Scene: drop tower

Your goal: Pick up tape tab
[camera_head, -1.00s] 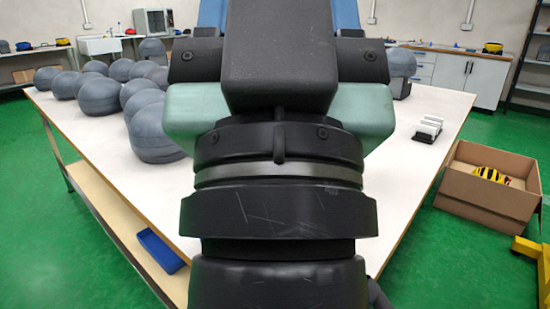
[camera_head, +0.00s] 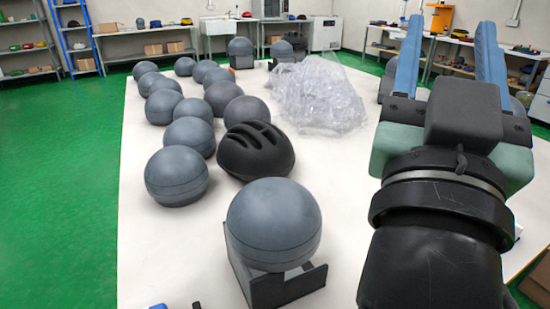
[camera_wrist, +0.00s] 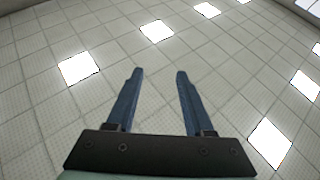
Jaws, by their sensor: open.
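No tape tab can be made out in either current view. A small blue object (camera_head: 158,306) is cut off at the bottom edge of the head view, too little of it showing to tell what it is. My gripper (camera_head: 451,25) is raised at the right of the head view, its two blue fingers apart with nothing between them. In the wrist view my gripper (camera_wrist: 158,75) is open and empty, and only ceiling tiles and lights lie beyond it.
A white table (camera_head: 150,240) bears several grey domes, one on a dark stand (camera_head: 285,290) in front. A black helmet (camera_head: 256,150) lies among them. Crumpled clear plastic (camera_head: 318,97) lies farther back. Bare tabletop shows right of the helmet. Green floor (camera_head: 60,200) is open at left.

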